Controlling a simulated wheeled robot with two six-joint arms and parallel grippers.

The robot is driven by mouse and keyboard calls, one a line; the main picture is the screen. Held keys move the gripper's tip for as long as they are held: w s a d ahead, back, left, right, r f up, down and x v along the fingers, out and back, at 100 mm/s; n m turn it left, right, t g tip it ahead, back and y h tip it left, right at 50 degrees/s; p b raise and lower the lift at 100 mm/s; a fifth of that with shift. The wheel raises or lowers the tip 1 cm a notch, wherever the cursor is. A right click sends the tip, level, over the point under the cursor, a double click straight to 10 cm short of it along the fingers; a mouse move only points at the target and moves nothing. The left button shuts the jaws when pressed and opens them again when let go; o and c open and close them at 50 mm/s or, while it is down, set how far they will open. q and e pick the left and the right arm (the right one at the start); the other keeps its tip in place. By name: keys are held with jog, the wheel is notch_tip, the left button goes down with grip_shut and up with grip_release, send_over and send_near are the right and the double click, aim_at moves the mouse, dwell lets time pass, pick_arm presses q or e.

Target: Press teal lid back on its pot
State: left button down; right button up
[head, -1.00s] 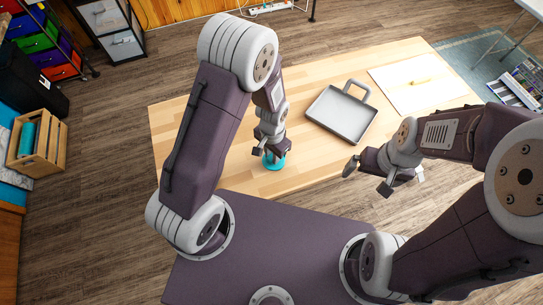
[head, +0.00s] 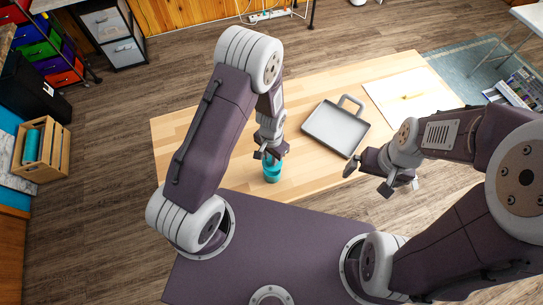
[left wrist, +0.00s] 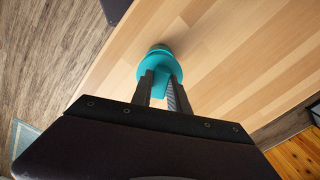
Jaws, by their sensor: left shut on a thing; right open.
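The teal pot (head: 272,175) stands upright on the wooden table near its front edge, just below my left gripper in the head view. My left gripper (head: 271,156) is shut on the teal lid, which shows between its fingertips in the left wrist view (left wrist: 159,66). Part of the pot shows just beyond the lid there. The fingers hide much of the lid in the head view, and I cannot tell whether lid and pot touch. My right gripper (head: 369,174) is open and empty, off the table's front edge to the right.
A grey tray with a handle (head: 336,127) lies on the table right of the pot. A white board (head: 405,98) with a small yellowish item is at the far right. The tabletop left of the pot is clear. A wooden crate (head: 42,153) stands on the far left.

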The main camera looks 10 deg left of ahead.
pick_arm(q)
notch_tip(320, 180, down, 5)
jog(key=b, duration=0.3)
jog(key=shift+f, duration=0.2)
dwell(2.0)
jog(key=c, duration=1.2)
grip_release()
jog(key=o, duration=0.5)
notch_tip(320, 180, up, 7)
jog(key=p, duration=0.5)
jog(key=shift+p, duration=0.3)
